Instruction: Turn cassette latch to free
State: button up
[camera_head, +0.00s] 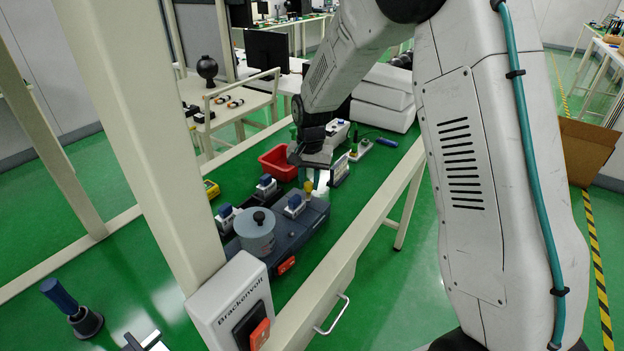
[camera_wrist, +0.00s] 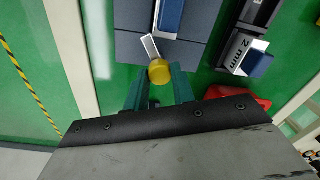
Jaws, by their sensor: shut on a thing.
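In the head view my gripper (camera_head: 313,182) reaches down to the device's far end. The exact finger contact is partly hidden.
A red bin (camera_head: 278,163) stands just behind the device. A white post (camera_head: 130,120) and a Brackenvolt switch box (camera_head: 228,302) stand in front.

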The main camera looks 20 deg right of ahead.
aim_at(310, 183)
jog(key=n, duration=0.6)
jog(key=shift+a, duration=0.1)
jog(key=n, duration=0.5)
jog(key=shift+n, duration=0.4)
jog(key=o, duration=1)
jog(key=shift+r, duration=0.1)
jog(key=r, duration=0.7)
jog(key=shift+w+d+r, duration=0.1)
jog(key=shift+d+r, duration=0.15)
jog(key=shift+r, duration=0.1)
